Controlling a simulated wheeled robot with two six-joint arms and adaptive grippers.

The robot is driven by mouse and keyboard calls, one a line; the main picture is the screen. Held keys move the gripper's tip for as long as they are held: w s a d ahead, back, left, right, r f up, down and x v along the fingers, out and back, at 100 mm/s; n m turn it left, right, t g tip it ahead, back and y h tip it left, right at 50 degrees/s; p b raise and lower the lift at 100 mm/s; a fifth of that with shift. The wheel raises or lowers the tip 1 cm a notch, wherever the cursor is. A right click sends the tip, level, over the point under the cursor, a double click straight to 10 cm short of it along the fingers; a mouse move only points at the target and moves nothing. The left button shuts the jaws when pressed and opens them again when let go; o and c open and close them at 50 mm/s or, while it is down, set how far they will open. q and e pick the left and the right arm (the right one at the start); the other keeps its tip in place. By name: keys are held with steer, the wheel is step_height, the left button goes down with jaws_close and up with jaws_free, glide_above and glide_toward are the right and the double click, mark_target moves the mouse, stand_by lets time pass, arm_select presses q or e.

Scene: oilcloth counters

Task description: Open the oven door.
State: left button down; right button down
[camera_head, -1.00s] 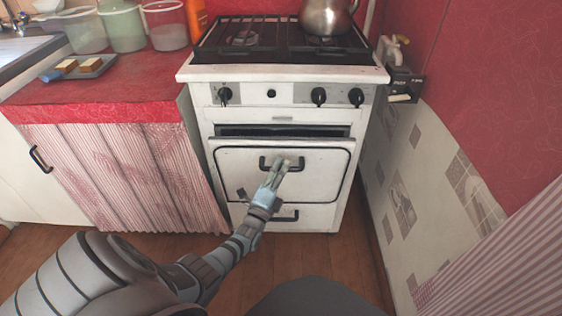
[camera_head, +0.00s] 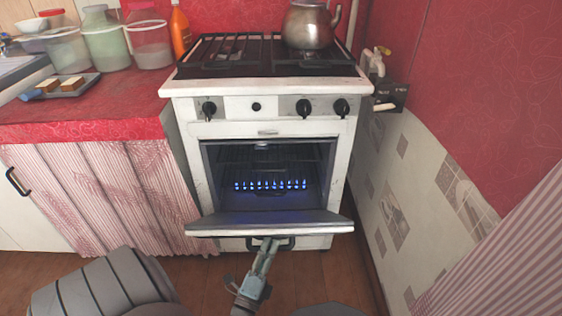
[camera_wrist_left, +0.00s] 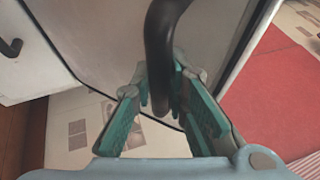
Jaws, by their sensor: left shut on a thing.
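The oven door (camera_head: 268,219) is swung down and open on the white stove, showing the dark oven cavity with a row of blue flames. My left gripper (camera_head: 268,243) is just below the door's front edge, shut on the oven door handle. In the left wrist view the black curved handle (camera_wrist_left: 162,40) passes between the teal-padded fingers of the left gripper (camera_wrist_left: 164,88), with the door's white outer face (camera_wrist_left: 95,35) behind it. The door partly hides the lower drawer. My right gripper is not in view.
A metal kettle (camera_head: 309,24) stands on the stove top (camera_head: 230,55). A red counter (camera_head: 90,108) with plastic tubs and a tray is at the left. A tiled wall (camera_head: 405,200) stands close at the right. Wooden floor lies in front.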

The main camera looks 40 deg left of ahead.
arm_select(q)
steer(key=shift+s+f, duration=0.15)
steer(key=shift+f, duration=0.15)
steer(key=c, duration=1.6)
jaws_free()
steer(key=shift+o, duration=0.2)
